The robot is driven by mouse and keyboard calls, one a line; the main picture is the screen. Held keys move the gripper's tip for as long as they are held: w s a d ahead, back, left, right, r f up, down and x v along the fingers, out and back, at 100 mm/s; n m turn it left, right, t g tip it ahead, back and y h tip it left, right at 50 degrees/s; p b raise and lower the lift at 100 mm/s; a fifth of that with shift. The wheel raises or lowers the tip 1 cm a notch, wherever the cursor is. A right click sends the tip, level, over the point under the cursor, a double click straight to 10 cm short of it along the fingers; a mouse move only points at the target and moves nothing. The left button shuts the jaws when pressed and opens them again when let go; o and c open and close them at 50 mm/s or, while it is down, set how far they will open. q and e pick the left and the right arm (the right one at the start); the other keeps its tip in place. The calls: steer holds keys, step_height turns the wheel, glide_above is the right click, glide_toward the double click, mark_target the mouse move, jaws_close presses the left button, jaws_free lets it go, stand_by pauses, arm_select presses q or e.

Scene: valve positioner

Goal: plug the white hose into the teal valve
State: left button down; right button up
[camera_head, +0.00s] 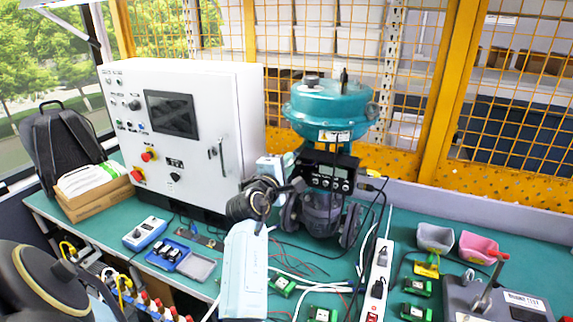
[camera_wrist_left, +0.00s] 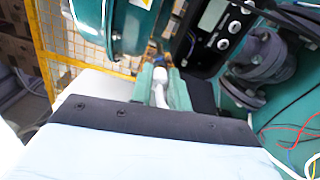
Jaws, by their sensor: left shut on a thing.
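The teal valve (camera_head: 325,108) stands upright at the back of the bench, with a black positioner box (camera_head: 327,172) on its front. In the left wrist view, the valve's teal body (camera_wrist_left: 122,22) and the box (camera_wrist_left: 212,38) are close ahead. My left gripper (camera_wrist_left: 160,76) is shut on the white hose (camera_wrist_left: 160,88), whose white end points away from my wrist, towards the valve. The end looks apart from the valve, but the exact gap cannot be told. In the head view my left gripper (camera_head: 285,164) is beside the box's left side; the held hose end is not clear there. My right gripper is out of view.
A white control cabinet (camera_head: 185,135) stands left of the valve. A white power strip (camera_head: 377,280), loose wires, white tubing (camera_head: 290,268) and green modules (camera_head: 417,287) lie in front. Grey (camera_head: 434,238) and pink bins (camera_head: 478,247) stand right. A yellow mesh fence is behind.

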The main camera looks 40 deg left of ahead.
arm_select(q)
steer(key=shift+w+a, duration=0.15)
steer(key=shift+w, duration=0.3)
steer(key=c, duration=1.3)
jaws_free()
steer(key=shift+o, duration=0.2)
steer(key=b+v, duration=0.1)
steer(key=v, duration=1.2)
steer(key=shift+s+b, duration=0.2)
steer(key=shift+b, duration=0.1)
steer(key=shift+r, duration=0.1)
